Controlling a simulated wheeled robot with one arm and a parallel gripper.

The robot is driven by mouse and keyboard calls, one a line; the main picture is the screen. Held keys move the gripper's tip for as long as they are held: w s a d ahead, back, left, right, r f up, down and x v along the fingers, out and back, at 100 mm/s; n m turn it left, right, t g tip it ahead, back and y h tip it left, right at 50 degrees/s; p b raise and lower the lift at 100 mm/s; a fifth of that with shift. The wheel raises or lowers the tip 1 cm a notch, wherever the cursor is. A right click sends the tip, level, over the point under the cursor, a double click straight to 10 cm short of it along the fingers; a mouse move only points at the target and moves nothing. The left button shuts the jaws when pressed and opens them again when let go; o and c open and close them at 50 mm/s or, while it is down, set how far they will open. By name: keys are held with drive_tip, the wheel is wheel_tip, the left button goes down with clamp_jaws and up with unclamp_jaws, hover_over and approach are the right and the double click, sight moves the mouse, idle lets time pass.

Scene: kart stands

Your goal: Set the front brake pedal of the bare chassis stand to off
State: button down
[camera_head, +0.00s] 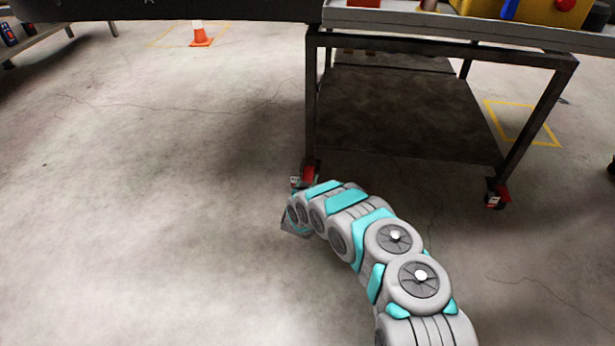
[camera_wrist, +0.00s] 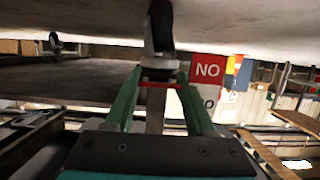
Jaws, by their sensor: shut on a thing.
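A metal stand (camera_head: 410,115) with a lower shelf fills the upper right of the head view. Its near left caster carries a red brake pedal (camera_head: 308,171), partly hidden by my arm. In the wrist view, which appears upside down, a dark caster wheel (camera_wrist: 160,24) stands against the floor. The red pedal (camera_wrist: 159,85) shows as a thin strip below it. My gripper (camera_wrist: 160,78), with green fingers, is shut on this pedal. A red plate (camera_wrist: 207,68) reading "NO", likely "ON" inverted, is beside the fingers. A paler plate (camera_wrist: 208,101) adjoins it, its lettering partly hidden.
The near right caster (camera_head: 496,194) also has red on it. A tray (camera_head: 420,22) with a yellow object (camera_head: 520,10) is above the shelf. An orange cone (camera_head: 200,35) stands far left. The floor left of the arm is clear.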

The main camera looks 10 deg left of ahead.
drive_tip(key=shift+r+g+p, duration=0.45)
drive_tip(key=shift+r+g, duration=0.2)
drive_tip(key=shift+g, duration=0.55)
drive_tip(key=shift+s, duration=0.1)
drive_tip(key=shift+c, duration=1.2)
unclamp_jaws()
drive_tip(key=shift+r, duration=0.1)
drive_tip(key=v, duration=0.7)
drive_tip(key=shift+s+r, duration=0.15)
drive_tip(key=shift+s, duration=0.15)
